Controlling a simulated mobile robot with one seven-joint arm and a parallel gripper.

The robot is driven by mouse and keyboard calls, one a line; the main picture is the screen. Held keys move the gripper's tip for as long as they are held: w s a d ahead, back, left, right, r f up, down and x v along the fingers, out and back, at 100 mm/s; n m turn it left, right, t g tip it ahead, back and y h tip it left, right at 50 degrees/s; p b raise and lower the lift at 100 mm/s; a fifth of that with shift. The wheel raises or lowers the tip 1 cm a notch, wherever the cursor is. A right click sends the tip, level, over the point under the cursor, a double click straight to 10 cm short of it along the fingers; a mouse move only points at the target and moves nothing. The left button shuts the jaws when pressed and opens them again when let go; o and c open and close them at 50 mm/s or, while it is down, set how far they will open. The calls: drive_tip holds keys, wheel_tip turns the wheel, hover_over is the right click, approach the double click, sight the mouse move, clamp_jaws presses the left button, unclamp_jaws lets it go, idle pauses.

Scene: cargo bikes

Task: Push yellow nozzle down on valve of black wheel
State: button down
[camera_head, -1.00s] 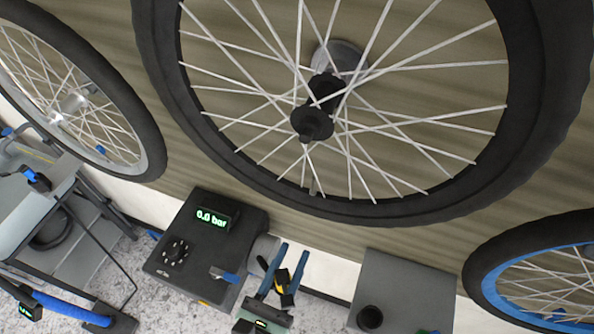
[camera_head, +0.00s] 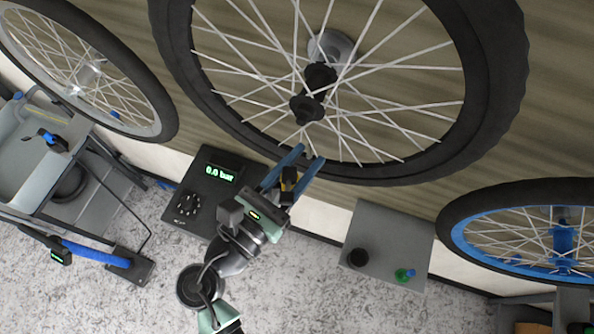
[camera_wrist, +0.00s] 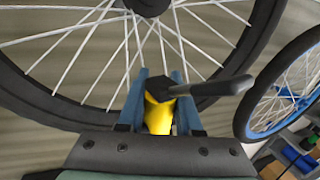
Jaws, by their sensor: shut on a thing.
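The black wheel (camera_head: 375,176) hangs upright against the wall, with white spokes and a black hub (camera_head: 315,88). My gripper (camera_head: 306,155) has its blue fingers at the wheel's lower rim. It is shut on the yellow nozzle (camera_head: 289,180), which has black parts. In the wrist view, the nozzle (camera_wrist: 158,116) sits between the fingers, its black head and grey lever pointing right. The fingertips (camera_wrist: 160,74) overlap the spokes and rim of the wheel (camera_wrist: 35,100). I cannot make out the valve, or whether the nozzle touches it.
A black pump box (camera_head: 205,195) reading 0.0 bar stands left of my gripper. A grey box (camera_head: 385,240) with a black knob and a green-blue part stands to the right. A blue-rimmed wheel (camera_head: 460,240) is at right, another wheel (camera_head: 160,125) at left.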

drive_tip(key=w+d, duration=0.3)
drive_tip(key=w, duration=0.6)
drive_tip(key=shift+w+b, duration=0.3)
drive_tip(key=shift+b, duration=0.1)
drive_tip(key=shift+d+f, duration=0.1)
drive_tip(key=shift+f, duration=0.7)
idle(1.9)
idle(0.3)
drive_tip(key=c, duration=0.5)
unclamp_jaws()
drive_tip(key=shift+o, duration=0.5)
drive_tip(key=shift+s, duration=0.1)
drive_tip(key=p+v, duration=0.2)
drive_tip(key=v, duration=0.8)
